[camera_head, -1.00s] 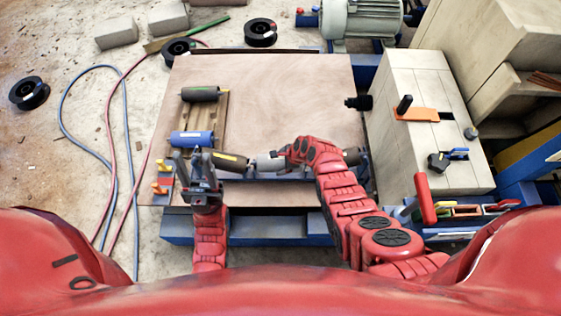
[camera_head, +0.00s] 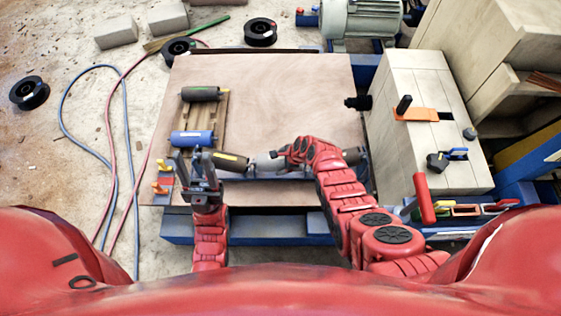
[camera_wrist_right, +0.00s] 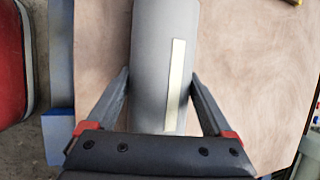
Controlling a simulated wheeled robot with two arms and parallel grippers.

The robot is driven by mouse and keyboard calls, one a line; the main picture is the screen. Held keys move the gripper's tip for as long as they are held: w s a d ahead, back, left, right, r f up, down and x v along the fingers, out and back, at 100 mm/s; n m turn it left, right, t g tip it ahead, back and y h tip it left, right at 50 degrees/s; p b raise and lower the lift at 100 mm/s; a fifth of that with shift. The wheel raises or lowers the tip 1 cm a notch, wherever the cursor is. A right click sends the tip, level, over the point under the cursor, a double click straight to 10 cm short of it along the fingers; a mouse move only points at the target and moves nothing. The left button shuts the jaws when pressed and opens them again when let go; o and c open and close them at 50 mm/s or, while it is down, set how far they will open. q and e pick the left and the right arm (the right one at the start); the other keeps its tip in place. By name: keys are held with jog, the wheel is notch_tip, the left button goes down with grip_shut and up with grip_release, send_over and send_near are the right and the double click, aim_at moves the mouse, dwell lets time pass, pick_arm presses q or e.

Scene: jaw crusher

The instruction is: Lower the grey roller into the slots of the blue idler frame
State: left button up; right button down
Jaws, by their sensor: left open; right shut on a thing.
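The grey roller (camera_head: 266,162) lies roughly level across the middle of the blue idler frame (camera_head: 290,178) in the head view. My right gripper (camera_head: 283,156) is shut on it. In the right wrist view the grey roller (camera_wrist_right: 152,45), with a pale strip, runs between the two fingers (camera_wrist_right: 160,78). The arm and gripper hide the roller's right end, and I cannot tell if its ends sit in the slots. My left gripper (camera_head: 195,162) is open and empty, left of the frame. A dark roller with a yellow label (camera_head: 231,162) is at the frame's left side.
A wooden rack on the board (camera_head: 270,95) bears a dark roller (camera_head: 200,93) and a blue roller (camera_head: 192,138). Orange-yellow clamps (camera_head: 163,177) stand at the left edge. A pale block (camera_head: 425,150) stands right. The board behind the frame is clear.

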jog(key=shift+w+f+b, duration=0.1)
jog(key=shift+f+b, duration=1.5)
jog(key=shift+f, duration=0.35)
grip_release()
jog(key=shift+r, duration=0.1)
jog(key=shift+s+d+r+p, duration=0.1)
jog(key=shift+s+r+p, duration=0.15)
jog(key=shift+p, duration=0.15)
jog(key=p+v, duration=0.2)
jog(key=v, duration=0.3)
jog(key=shift+d+r, duration=0.1)
jog(key=p+v, duration=0.1)
jog(key=v, duration=1)
jog(key=shift+r, duration=0.25)
